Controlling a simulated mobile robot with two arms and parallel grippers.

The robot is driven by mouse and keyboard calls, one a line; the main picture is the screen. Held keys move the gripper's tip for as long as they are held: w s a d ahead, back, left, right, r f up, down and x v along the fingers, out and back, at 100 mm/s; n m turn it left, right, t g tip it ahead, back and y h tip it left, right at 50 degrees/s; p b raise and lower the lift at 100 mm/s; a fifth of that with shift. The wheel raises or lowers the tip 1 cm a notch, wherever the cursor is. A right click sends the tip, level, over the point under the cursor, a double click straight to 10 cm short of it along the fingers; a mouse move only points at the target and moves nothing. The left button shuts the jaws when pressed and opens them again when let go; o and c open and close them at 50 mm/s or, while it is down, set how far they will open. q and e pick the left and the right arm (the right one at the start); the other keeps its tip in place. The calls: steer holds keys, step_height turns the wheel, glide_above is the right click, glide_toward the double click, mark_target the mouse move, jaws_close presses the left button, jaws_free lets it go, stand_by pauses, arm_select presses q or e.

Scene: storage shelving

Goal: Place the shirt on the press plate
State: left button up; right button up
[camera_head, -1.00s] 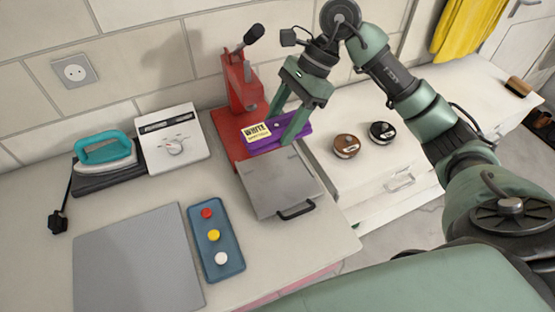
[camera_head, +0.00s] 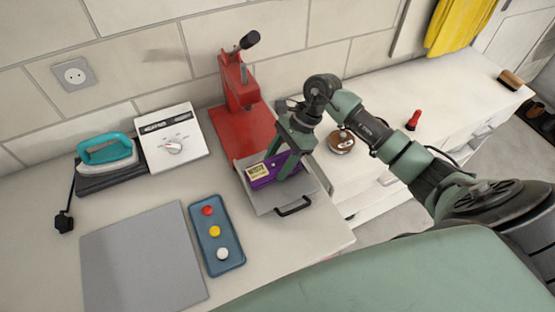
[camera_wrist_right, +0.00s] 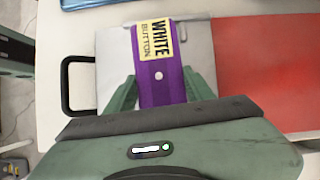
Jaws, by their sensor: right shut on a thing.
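A purple folded thing (camera_head: 262,178) with a yellow "WHITE BUTTON" label and a small white button is in my right gripper (camera_head: 274,170). It looks like the shirt. The wrist view shows the purple thing (camera_wrist_right: 160,82) between the two green fingers. It is over the grey metal plate (camera_head: 268,204) with a black handle, in front of the red press (camera_head: 240,120). I cannot tell whether it touches the plate. The plate also shows in the wrist view (camera_wrist_right: 112,60). My left gripper is not in view.
A blue tray (camera_head: 215,236) with red, yellow and white buttons lies left of the plate, beside a grey mat (camera_head: 142,260). A teal iron (camera_head: 106,150) and a white dial box (camera_head: 172,138) stand behind. A brown tin (camera_head: 341,141) and a red object (camera_head: 413,121) are at right.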

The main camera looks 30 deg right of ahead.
steer(key=shift+f, duration=0.15)
steer(key=o, duration=1.5)
steer(key=shift+r, duration=0.35)
steer(key=b+v, duration=0.4)
steer(key=v, duration=0.7)
steer(key=shift+d+r+b, duration=0.25)
steer(key=shift+r+b, duration=0.05)
steer(key=shift+r, duration=0.05)
